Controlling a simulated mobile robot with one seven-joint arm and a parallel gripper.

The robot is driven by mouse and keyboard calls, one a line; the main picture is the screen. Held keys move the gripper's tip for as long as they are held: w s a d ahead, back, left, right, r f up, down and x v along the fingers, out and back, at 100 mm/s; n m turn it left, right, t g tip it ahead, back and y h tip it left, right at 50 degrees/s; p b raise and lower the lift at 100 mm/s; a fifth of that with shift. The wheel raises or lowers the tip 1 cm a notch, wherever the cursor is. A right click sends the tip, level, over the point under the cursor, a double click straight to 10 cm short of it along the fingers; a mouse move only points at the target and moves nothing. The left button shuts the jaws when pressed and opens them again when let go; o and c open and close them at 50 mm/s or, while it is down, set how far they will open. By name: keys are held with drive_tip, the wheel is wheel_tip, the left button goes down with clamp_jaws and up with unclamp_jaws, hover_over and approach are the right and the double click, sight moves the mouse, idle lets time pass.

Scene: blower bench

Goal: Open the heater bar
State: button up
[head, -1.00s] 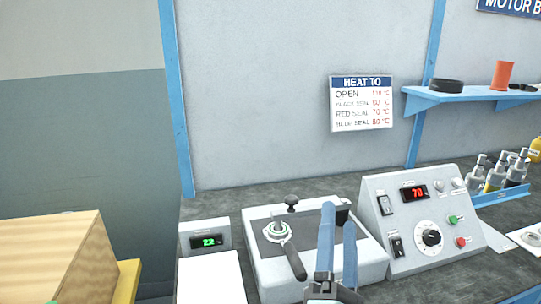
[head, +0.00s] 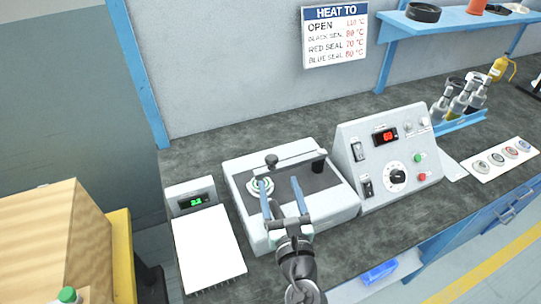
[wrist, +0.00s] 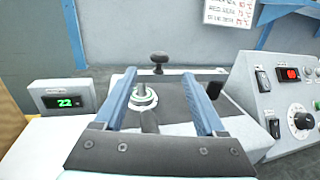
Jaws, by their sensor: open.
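The heater unit (head: 240,207) is a white block with a dark top plate. At its back lies a pale bar (head: 294,153) with a black knob (head: 271,160), also seen in the wrist view (wrist: 159,60); a black block (head: 318,166) sits at its right end. A ringed round piece (head: 259,187) sits on the plate's left, and its dark handle (wrist: 149,120) points toward me between my fingers in the wrist view. My gripper (head: 279,184) is open and empty, its blue fingers over the plate, pointing toward the bar. I cannot tell its height above the plate.
A control box (head: 370,170) with red display and dial stands close on the right. A wooden box (head: 55,240) is front left. The wall sign (head: 334,37) lists temperatures.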

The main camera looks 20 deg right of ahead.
sight(273, 165)
drive_tip(key=w, duration=0.3)
drive_tip(key=w+d+b, duration=0.1)
drive_tip(key=w, duration=0.5)
drive_tip(key=shift+w+d, duration=0.1)
drive_tip(key=shift+d, duration=0.25)
drive_tip(key=shift+c, duration=0.3)
clamp_jaws()
idle(0.7)
